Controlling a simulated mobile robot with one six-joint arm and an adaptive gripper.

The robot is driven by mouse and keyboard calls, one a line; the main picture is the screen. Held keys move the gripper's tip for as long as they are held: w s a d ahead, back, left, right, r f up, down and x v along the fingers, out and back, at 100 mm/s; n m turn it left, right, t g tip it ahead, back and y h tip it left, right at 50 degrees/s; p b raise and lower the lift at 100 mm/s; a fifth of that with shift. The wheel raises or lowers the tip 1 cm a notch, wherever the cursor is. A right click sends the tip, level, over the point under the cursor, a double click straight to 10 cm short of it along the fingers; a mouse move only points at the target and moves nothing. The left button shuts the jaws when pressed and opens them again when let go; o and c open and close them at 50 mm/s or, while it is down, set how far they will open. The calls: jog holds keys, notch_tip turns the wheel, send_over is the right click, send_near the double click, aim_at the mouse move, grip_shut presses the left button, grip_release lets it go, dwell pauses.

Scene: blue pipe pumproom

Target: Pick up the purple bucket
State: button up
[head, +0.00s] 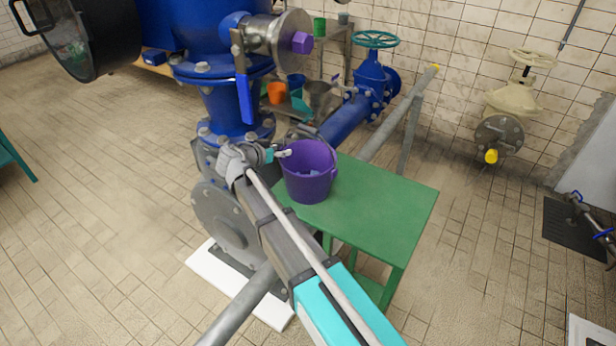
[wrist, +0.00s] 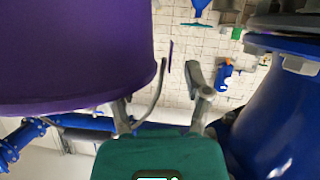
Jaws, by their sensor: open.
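My gripper (head: 284,154) is at the bucket's left side, close to the rim, in the head view. In the wrist view the bucket (wrist: 75,50) fills the upper left, beside the fingers. My gripper (wrist: 177,65) is open there, with a gap between its fingertips. A thin purple strip shows near the gap; I cannot tell what it belongs to or whether a finger touches the bucket.
A big blue pump (head: 232,105) with a grey flange stands just left of my gripper. A blue pipe with a teal-wheeled valve (head: 375,40) runs behind the bucket. A shelf behind holds an orange cup (head: 276,92) and other containers. The table's right part is clear.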

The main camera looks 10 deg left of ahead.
jog(key=shift+w+d+f, duration=0.15)
jog(key=shift+w, duration=0.2)
dwell(0.3)
grip_shut()
